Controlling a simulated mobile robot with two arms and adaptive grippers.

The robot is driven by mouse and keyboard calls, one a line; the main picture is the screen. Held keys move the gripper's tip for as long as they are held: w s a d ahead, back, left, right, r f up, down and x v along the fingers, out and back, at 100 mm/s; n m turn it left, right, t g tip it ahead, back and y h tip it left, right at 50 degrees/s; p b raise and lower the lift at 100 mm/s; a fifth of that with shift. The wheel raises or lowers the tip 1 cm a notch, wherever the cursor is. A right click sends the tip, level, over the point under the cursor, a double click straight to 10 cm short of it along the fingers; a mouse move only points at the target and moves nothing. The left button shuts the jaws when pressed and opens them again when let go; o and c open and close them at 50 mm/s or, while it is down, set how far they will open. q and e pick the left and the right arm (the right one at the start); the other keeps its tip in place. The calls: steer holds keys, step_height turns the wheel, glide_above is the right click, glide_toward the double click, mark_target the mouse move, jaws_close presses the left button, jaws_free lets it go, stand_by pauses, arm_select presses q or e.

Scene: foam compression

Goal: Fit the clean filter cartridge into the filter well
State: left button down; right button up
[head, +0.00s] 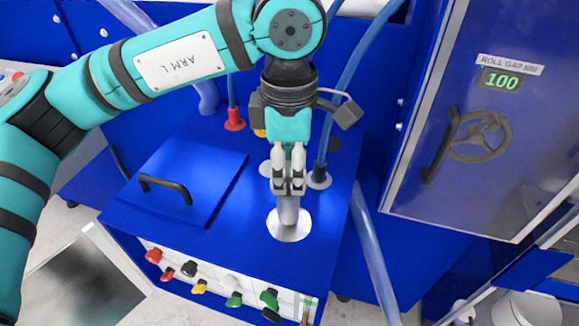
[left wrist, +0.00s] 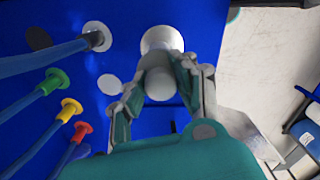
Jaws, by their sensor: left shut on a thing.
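The filter cartridge is a grey cylinder (head: 288,210), held upright below my left gripper (head: 289,187). The gripper's fingers are shut on its upper part. The filter well shows as a pale round ring (head: 289,233) on the blue cabinet top, and the cartridge's lower end overlaps it in the head view. In the left wrist view the cartridge (left wrist: 160,84) sits between the fingers, with the pale ring (left wrist: 162,37) just beyond it. I cannot tell whether its lower end is inside the well. My right gripper is out of view.
A blue lid with a black handle (head: 166,187) lies left of the well. Hoses run into a red fitting (head: 234,121) and a grey port (head: 319,180) behind it. Coloured knobs (head: 190,269) line the cabinet front. A blue panel reading "100" (head: 502,81) stands right.

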arm_select(q)
steer(key=shift+s+r, duration=0.15)
steer(key=shift+s, duration=0.1)
steer(key=shift+d, duration=0.1)
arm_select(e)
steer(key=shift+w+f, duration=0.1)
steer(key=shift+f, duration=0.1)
arm_select(q)
steer(key=shift+b, duration=0.35)
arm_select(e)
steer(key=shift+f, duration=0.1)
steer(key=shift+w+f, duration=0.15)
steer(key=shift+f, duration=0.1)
arm_select(q)
steer(key=shift+b, duration=0.3)
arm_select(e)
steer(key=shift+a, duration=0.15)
arm_select(q)
steer(key=shift+f, duration=0.2)
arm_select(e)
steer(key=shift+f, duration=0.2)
